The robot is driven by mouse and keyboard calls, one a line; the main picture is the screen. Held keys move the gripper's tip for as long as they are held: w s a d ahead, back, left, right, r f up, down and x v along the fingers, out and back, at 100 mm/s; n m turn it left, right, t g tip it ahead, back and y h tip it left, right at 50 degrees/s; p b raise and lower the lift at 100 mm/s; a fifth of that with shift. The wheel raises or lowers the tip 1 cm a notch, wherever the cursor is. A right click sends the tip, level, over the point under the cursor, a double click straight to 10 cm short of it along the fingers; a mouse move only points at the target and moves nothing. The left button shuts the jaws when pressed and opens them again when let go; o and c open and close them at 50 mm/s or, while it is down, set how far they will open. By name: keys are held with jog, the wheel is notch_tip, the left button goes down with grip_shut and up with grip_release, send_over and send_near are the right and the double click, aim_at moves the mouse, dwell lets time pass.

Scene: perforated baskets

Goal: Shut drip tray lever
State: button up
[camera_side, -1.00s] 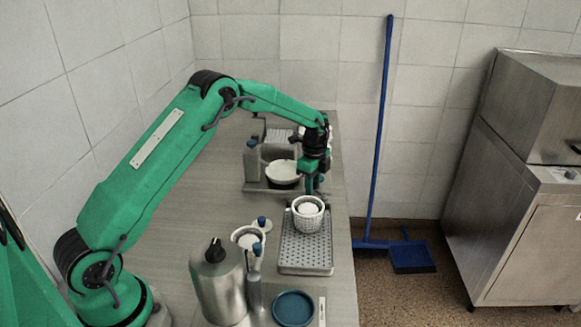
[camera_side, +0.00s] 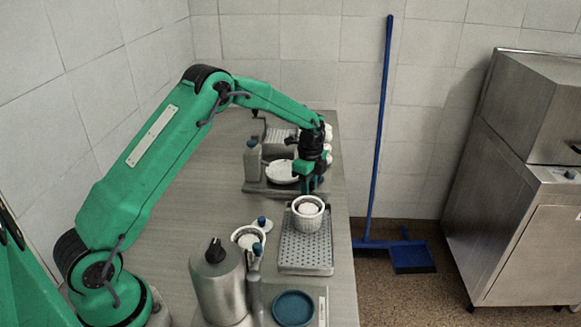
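My gripper (camera_side: 311,184) hangs at the far end of the counter, fingers pointing down, just behind the white perforated basket and right of the white bowl. Its fingertips are small and dark here, and I cannot tell whether they are open or shut. A perforated metal drip tray (camera_side: 306,257) lies near the counter's right edge. The white perforated basket (camera_side: 308,214) stands on the tray's far part with a pale round item inside. I cannot make out a lever on the tray; the far end is partly hidden by the basket and gripper.
A white bowl (camera_side: 282,172) and a grey bottle (camera_side: 252,162) stand at the back. A steel canister (camera_side: 217,283), another white basket (camera_side: 247,239) and a blue round dish (camera_side: 293,308) are in front. Bare counter (camera_side: 190,210) lies to the left.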

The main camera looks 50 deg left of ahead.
jog(key=shift+s+d, duration=0.1)
jog(key=shift+s, duration=0.2)
jog(key=shift+s+d, duration=0.15)
jog(key=shift+s, duration=0.25)
dwell(0.5)
jog(key=shift+s+d, duration=0.1)
jog(key=shift+s, duration=0.05)
jog(key=shift+s+d, duration=0.35)
jog(key=shift+s, duration=0.1)
jog(key=shift+o, duration=0.5)
jog(key=shift+s+d, duration=0.1)
jog(key=shift+d, duration=0.05)
